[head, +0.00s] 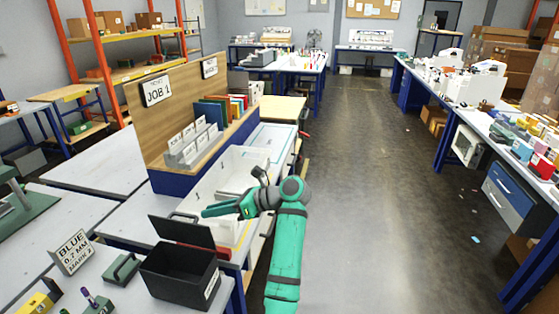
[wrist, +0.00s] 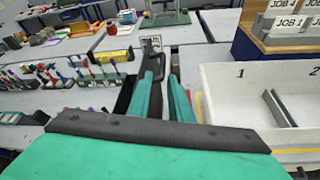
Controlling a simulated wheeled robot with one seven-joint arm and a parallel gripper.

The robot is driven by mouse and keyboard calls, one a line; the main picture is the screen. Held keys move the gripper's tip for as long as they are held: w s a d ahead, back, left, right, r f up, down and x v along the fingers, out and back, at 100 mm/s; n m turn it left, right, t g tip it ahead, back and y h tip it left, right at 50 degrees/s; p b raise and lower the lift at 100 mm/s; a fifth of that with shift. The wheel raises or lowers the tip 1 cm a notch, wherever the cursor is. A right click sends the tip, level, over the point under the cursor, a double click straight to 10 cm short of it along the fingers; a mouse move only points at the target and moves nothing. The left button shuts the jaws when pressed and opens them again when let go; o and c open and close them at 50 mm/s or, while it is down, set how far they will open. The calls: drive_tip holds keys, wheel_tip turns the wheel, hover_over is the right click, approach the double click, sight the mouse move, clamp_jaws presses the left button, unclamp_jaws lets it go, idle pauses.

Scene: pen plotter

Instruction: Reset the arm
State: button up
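My arm (head: 286,250) is teal with grey joints. It rises from the bottom of the head view and bends left at a grey elbow-like joint (head: 294,190). My gripper (head: 208,210) points left, over the near side of a white tray on the bench. In the wrist view my gripper (wrist: 162,80) shows two teal fingers with a clear gap between them, and nothing is visibly held. A dark upright piece (wrist: 152,48) shows beyond the fingertips; I cannot tell how far from them it is.
The white tray (wrist: 232,85) lies beside the gripper. A black box (head: 178,275) with a raised lid stands close below it. A "JOB 1" board (head: 150,110) rises behind. A "BLUE" sign (head: 72,252) stands at left.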

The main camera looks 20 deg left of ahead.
drive_tip(key=d+f+t+h, duration=0.1)
drive_tip(key=d+f+t, duration=0.35)
drive_tip(key=f, duration=0.75)
drive_tip(key=d+f+t+h, duration=0.1)
drive_tip(key=d+f+t, duration=0.3)
drive_tip(key=f, duration=0.9)
drive_tip(key=s+d+f+n+t+h, duration=0.3)
drive_tip(key=s+d+f+t+h, duration=0.15)
drive_tip(key=s+d+f, duration=0.9)
drive_tip(key=s+d+n+t+h, duration=0.2)
drive_tip(key=s+d+n+h, duration=0.35)
drive_tip(key=s+d, duration=0.85)
drive_tip(key=s+d+r+n+t+h, duration=0.1)
drive_tip(key=s+d+r+n+t, duration=0.1)
drive_tip(key=s+r+n, duration=0.8)
drive_tip(key=s+r+t, duration=0.1)
drive_tip(key=s+r, duration=0.5)
drive_tip(key=r, duration=0.1)
drive_tip(key=shift+s+d+r+h, duration=0.3)
drive_tip(key=shift+s+d+r, duration=0.05)
drive_tip(key=shift+d+r, duration=0.05)
